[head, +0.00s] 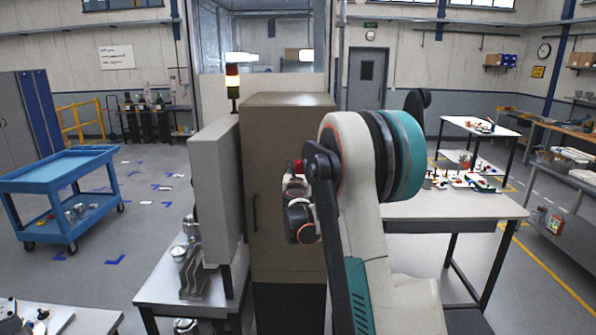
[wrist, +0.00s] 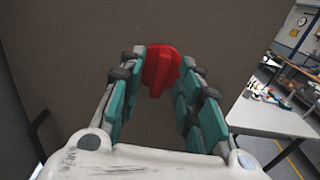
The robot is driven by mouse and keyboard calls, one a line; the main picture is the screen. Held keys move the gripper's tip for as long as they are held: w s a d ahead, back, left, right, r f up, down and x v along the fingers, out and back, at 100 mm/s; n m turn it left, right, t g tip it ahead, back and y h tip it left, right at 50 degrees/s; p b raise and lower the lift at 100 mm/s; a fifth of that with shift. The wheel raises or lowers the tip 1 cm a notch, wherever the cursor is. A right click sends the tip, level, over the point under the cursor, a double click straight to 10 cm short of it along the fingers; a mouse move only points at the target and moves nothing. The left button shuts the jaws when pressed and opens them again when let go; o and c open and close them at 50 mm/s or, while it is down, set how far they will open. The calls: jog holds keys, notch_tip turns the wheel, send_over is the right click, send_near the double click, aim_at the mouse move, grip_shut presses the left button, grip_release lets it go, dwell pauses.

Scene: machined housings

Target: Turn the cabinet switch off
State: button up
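The cabinet (head: 288,115) is a tall brown-grey box in the middle of the head view. Its switch is a red knob, seen on the front panel in the wrist view (wrist: 160,70); only a small red bit shows in the head view (head: 298,166). My gripper (wrist: 165,68) faces the panel, with its teal-padded fingers spread apart. The fingertips stand on either side of the red knob, close to its edges; I cannot tell whether they touch it. In the head view my arm hides most of the gripper and part of the cabinet front.
A grey panel or door (head: 215,195) stands at the cabinet's left, by a small table with metal parts. A dark handle (head: 255,212) is on the cabinet front.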

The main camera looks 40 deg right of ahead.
jog(key=shift+w+d, duration=0.15)
grip_shut()
